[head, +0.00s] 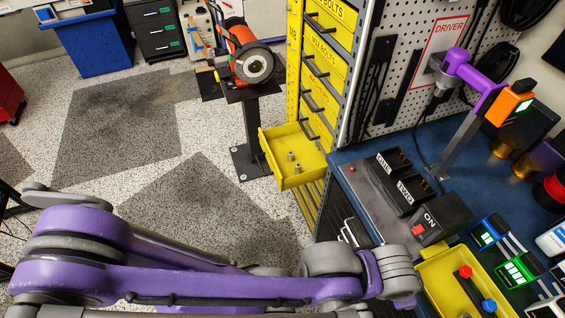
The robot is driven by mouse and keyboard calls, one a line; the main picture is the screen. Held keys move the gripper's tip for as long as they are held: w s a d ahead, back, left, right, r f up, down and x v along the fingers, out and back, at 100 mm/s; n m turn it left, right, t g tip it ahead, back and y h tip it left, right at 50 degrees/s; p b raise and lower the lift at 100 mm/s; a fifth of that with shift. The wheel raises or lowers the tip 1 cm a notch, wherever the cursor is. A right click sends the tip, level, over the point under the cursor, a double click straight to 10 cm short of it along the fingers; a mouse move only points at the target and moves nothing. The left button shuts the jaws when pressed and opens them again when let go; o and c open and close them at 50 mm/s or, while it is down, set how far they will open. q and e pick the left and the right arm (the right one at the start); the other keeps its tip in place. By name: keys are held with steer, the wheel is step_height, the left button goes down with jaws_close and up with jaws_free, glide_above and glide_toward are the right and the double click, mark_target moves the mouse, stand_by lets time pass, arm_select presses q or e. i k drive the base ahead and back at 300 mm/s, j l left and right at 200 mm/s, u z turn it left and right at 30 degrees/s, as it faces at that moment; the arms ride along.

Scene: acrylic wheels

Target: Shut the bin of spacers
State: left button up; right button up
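A yellow bin (283,170) is pulled out like a drawer from the tall yellow cabinet (318,90). A few small grey spacer-like pieces lie in it. Its front points left, over the floor. A purple and grey arm of mine crosses the bottom of the head view from the left, below the bin and apart from it. Its far end is near the bench's front edge. I see no gripper fingers on it, and no right gripper shows.
A grinder (250,62) on a stand is left of the cabinet. The blue bench (395,140) at right holds a charger (400,180), a red-button box (442,218) and a yellow tray (438,277).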

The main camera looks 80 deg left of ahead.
mark_target(275, 142)
steer(key=u, duration=2.95)
steer(key=i+j, duration=0.2)
steer(key=i, duration=0.3)
steer(key=i+j, duration=0.25)
steer(key=i, duration=0.2)
